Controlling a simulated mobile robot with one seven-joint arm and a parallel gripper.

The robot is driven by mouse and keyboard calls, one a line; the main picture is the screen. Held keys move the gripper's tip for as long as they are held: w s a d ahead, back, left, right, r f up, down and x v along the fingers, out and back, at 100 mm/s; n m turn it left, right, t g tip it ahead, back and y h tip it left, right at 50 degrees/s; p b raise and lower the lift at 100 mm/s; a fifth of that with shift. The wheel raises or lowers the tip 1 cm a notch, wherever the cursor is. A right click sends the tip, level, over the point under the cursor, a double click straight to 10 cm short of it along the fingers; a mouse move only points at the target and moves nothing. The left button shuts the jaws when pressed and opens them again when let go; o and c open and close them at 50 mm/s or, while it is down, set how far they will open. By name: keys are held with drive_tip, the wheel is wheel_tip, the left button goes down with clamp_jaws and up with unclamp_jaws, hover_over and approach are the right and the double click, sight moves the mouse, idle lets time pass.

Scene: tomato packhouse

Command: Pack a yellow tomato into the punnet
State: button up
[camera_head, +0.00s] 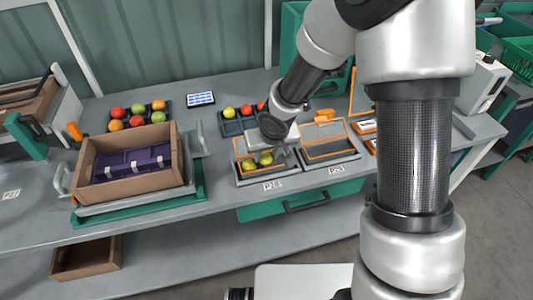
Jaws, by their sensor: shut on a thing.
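My gripper (277,155) points down over the left punnet (243,177), an open clear tray with an orange rim on the grey bench. It is shut on a yellow tomato (266,158), low at the punnet's right part; I cannot tell whether the tomato touches the floor. Another yellow-green tomato (249,165) sits in the punnet to its left. Behind my gripper, a dark tray (232,128) holds a yellow tomato (229,112) and red ones. My wrist hides part of that tray and of the punnet.
A second orange-rimmed punnet (330,153) stands close on the right. A cardboard box (128,190) with purple trays stands left. A dark tray of red, orange and green tomatoes (137,114) and a small screen (200,99) lie behind. Bench is clear between box and punnet.

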idle(0.4)
drive_tip(key=o, duration=0.8)
drive_tip(key=shift+c, duration=1.4)
drive_tip(key=shift+r+p, duration=2.55)
drive_tip(key=shift+r, duration=0.45)
